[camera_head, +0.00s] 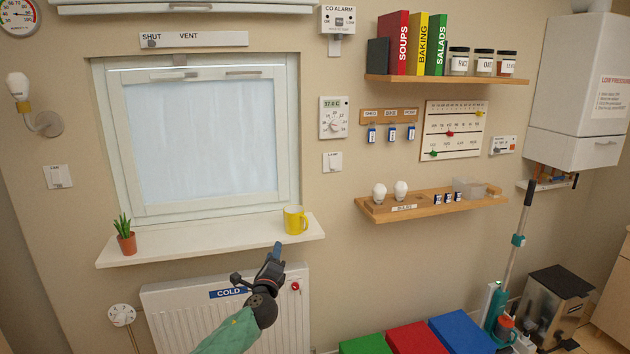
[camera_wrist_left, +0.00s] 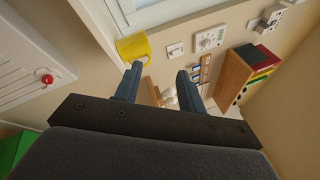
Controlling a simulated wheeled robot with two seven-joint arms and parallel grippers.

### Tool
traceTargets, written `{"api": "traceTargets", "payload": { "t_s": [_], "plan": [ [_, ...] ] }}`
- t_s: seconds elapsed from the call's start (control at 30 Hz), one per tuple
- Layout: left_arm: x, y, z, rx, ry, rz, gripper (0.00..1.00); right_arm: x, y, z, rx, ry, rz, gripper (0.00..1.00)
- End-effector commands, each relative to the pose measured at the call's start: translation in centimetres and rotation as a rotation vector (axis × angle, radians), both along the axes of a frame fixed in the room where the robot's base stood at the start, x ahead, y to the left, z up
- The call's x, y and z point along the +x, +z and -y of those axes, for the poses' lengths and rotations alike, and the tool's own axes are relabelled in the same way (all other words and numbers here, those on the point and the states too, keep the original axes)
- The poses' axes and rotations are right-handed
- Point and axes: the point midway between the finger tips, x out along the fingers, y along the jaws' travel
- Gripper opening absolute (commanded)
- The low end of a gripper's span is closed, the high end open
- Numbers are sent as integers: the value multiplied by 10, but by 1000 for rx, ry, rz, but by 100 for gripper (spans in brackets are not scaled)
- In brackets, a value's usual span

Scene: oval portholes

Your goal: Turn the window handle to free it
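The white-framed window (camera_head: 202,135) is in the wall at the left of the head view, its sash looking closed. A pale handle-like bar (camera_head: 172,76) lies roughly level on its top rail, with a thinner grey strip (camera_head: 243,73) to its right. I cannot tell for certain which one is the handle. My left gripper (camera_head: 277,249) is below the sill, in front of the radiator, well below and apart from the window handle. In the left wrist view the blue fingers of my left gripper (camera_wrist_left: 158,72) are spread with nothing between them. My right gripper is in no view.
The white sill (camera_head: 215,240) carries a yellow mug (camera_head: 295,220) just above my left gripper and a potted plant (camera_head: 126,237). A SHUT/VENT slider plate (camera_head: 205,39) is above the window. The radiator (camera_head: 190,318) is below. A bulb shelf (camera_head: 430,203) juts out at right.

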Motion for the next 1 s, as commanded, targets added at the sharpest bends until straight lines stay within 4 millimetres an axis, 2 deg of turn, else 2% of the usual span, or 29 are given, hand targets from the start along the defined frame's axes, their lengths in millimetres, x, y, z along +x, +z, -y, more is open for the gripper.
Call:
{"api": "traceTargets", "payload": {
  "t_s": [0.03, 0.1, 0.27, 0.57, 0.87, 1.0],
  "plan": [
    [-14, -15, -1, -71, 11, -37, 40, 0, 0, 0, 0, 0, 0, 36],
    [-32, -33, -4, -172, 30, -87, 40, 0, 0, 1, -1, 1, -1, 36],
    [-76, -73, -13, -395, 85, -204, 40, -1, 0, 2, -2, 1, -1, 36],
    [-168, -145, -35, -789, 231, -425, 40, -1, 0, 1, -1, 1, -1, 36],
    [-276, -205, -56, -1141, 426, -632, 40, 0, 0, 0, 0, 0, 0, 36],
    [-332, -227, -65, -1290, 533, -724, 40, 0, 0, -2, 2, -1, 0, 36]
  ]
}}
